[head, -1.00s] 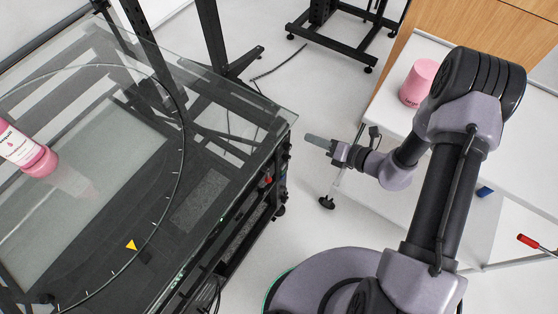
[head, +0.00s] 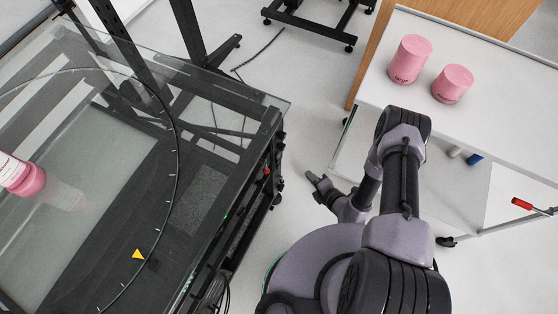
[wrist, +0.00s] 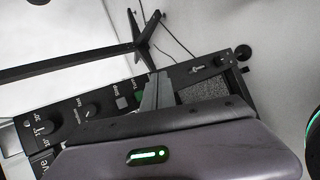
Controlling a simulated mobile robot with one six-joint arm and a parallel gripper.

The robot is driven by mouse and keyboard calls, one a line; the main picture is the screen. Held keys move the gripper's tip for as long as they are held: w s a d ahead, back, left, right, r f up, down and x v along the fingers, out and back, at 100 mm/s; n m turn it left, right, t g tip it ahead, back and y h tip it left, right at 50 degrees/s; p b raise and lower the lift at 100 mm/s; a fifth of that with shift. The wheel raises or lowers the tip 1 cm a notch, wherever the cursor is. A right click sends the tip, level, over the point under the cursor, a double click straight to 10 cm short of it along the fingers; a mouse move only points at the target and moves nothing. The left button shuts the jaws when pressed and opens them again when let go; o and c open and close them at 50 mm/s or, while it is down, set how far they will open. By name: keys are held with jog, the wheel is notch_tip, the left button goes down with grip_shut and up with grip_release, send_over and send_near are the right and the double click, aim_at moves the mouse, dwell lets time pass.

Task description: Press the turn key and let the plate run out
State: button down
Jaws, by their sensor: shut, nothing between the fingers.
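The glass plate of the turntable (head: 100,135) with its dark ring fills the left of the head view. My gripper (head: 314,178) is shut and empty, low beside the table's right side. In the wrist view its fingers (wrist: 156,90) lie over the black control panel (wrist: 70,112), near the "Turn" label (wrist: 137,84). The fingers seem to hide the turn key; contact cannot be told. A square key (wrist: 121,102) sits by the "Stop" label.
Two pink containers (head: 410,60) (head: 453,84) stand on a white bench at the right.

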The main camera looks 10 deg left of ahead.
aim_at(278, 161)
jog(key=w+a+b, duration=0.1)
jog(key=w+a, duration=0.2)
jog(key=a, duration=0.5)
jog(key=shift+a, duration=0.15)
jog(key=shift+w+a, duration=0.1)
jog(key=shift+a, duration=0.05)
dwell(1.8)
jog(key=shift+a, duration=0.25)
jog(key=shift+w+a+b, duration=0.25)
jog(key=shift+a+b, duration=0.2)
dwell(0.6)
jog(key=shift+d, duration=0.1)
jog(key=shift+s+d, duration=0.35)
jog(key=shift+d, duration=0.4)
